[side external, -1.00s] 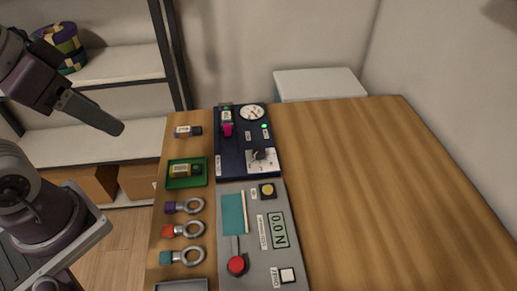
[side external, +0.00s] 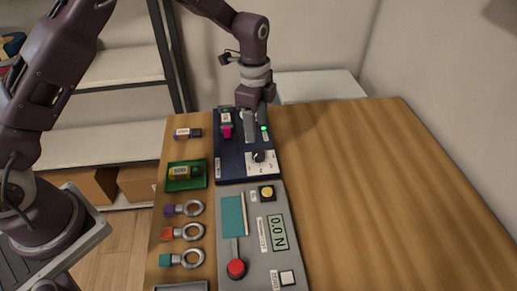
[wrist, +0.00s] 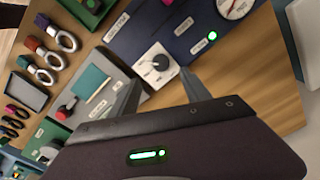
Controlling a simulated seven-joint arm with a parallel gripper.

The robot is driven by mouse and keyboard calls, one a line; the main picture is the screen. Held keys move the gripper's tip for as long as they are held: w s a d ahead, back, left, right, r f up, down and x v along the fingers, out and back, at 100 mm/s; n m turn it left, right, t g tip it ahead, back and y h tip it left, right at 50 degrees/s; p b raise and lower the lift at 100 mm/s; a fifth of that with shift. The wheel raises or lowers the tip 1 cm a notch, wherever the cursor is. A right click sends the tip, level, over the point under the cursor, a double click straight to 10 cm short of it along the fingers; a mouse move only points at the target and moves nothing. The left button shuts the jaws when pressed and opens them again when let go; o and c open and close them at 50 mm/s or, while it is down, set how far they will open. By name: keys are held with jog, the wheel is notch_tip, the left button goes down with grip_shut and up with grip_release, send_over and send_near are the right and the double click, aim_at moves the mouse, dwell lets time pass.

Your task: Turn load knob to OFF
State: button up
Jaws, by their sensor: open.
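The load knob (side external: 258,156) is a dark round knob on a white plate at the lower right of the dark blue panel (side external: 228,165). In the wrist view the knob (wrist: 159,63) sits on its white plate just beyond my fingers; the plate's lettering is too small to read. My gripper (side external: 256,138) is above the upper right of the blue panel, pointing down. In the wrist view its two fingers (wrist: 160,90) are apart with nothing held between them. It is apart from the knob.
A green light (wrist: 212,36) and a dial gauge (wrist: 236,6) are on the blue panel. A grey panel (side external: 258,219) with a red-topped lever (side external: 236,268) lies in front. A green tray (side external: 173,186) and several ring-ended pieces are at left. The table's right side (side external: 370,190) is clear.

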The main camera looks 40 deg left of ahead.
aim_at(259, 153)
jog(key=shift+m, duration=0.4)
jog(key=f, duration=0.9)
jog(key=shift+w+d+f, duration=0.15)
jog(key=shift+w+f, duration=0.1)
jog(key=shift+f, duration=0.15)
grip_shut()
